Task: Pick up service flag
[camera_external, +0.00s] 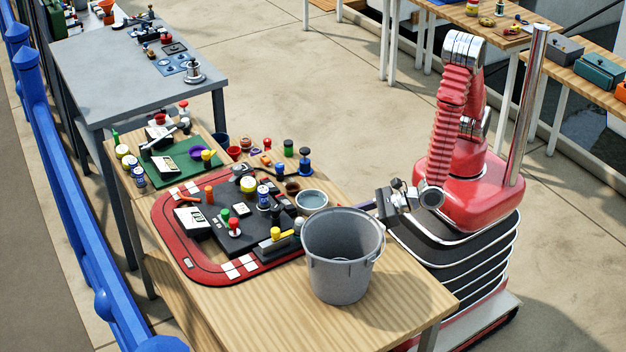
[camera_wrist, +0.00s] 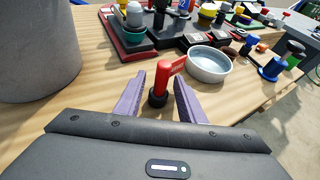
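The service flag, a red post with a small red flag on a black round base (camera_wrist: 158,88), stands upright on the wooden table in the wrist view. My gripper (camera_wrist: 160,80) has its two purple fingers apart, one on each side of the flag, with a gap visible on both sides. In the external view my gripper (camera_external: 367,206) is low at the table's right edge, behind the grey bucket. I cannot make out the flag in that view; the bucket and gripper seem to hide it.
The grey bucket (camera_external: 340,262) stands close by; it fills the left of the wrist view (camera_wrist: 38,55). A grey bowl (camera_wrist: 208,66) sits just beyond the flag. A red-rimmed black board (camera_external: 172,240) with several small items lies further back. The table's front corner is clear.

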